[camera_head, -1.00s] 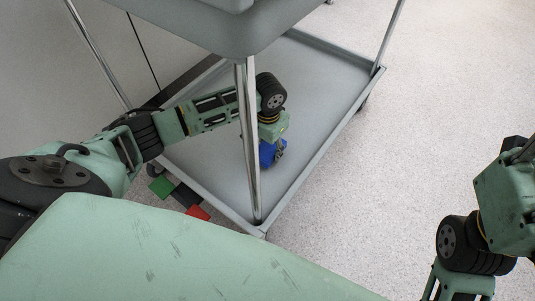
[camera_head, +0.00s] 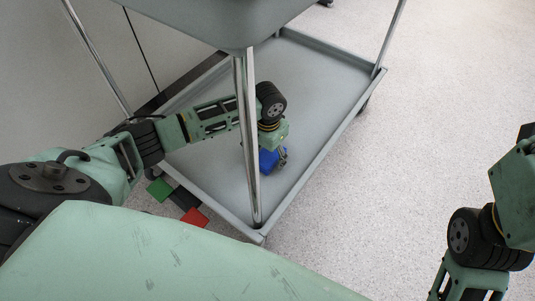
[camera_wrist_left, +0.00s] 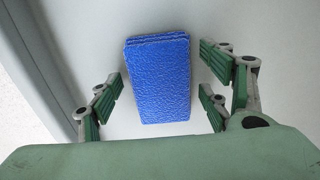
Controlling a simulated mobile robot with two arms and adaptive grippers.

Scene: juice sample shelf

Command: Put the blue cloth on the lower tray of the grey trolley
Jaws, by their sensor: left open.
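The blue cloth (camera_head: 267,161) lies folded on the lower tray (camera_head: 318,72) of the grey trolley, behind the front post in the head view. In the left wrist view the cloth (camera_wrist_left: 158,82) is a neat blue rectangle on the pale tray surface. My left gripper (camera_head: 281,158) is just above it, pointing down. In the left wrist view its green finger pads stand open on both sides of the cloth, with gaps between pads and cloth. The trolley's upper tray (camera_head: 215,22) hides part of the lower one. My right gripper is out of view; only its arm shows at the right.
The trolley's chrome post (camera_head: 246,140) stands in front of my left forearm. Green, dark and red pieces (camera_head: 194,217) lie on the floor by the trolley's near left edge. A wall is at the left. Speckled floor (camera_head: 440,100) is clear to the right.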

